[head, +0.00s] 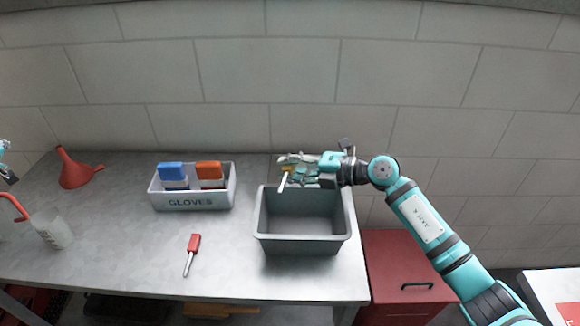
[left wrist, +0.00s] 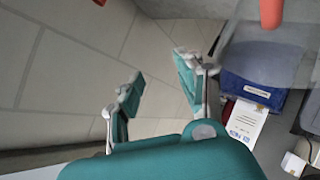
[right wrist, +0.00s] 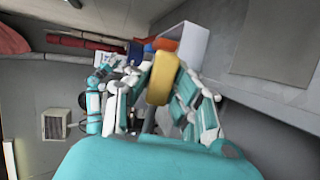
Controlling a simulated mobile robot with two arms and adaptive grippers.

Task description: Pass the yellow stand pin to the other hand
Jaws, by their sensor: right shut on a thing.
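The yellow stand pin (head: 282,182) has a yellow end and a pale shaft. In the head view it hangs tilted from my right gripper (head: 291,168), above the back left of the grey bin. In the right wrist view the pin's yellow end (right wrist: 160,79) sits between the fingers of my right gripper (right wrist: 162,92), which is shut on it. My left gripper (left wrist: 160,82) is open and empty in the left wrist view. Only a bit of the left arm shows at the left edge of the head view, far from the pin.
An open grey bin (head: 304,246) stands at the bench's right end. A GLOVES box (head: 193,203) holds blue and orange items. A red-handled tool (head: 194,244) lies in front. A red funnel (head: 74,172) and clear jug (head: 54,234) stand left. A red cabinet (head: 403,275) is right.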

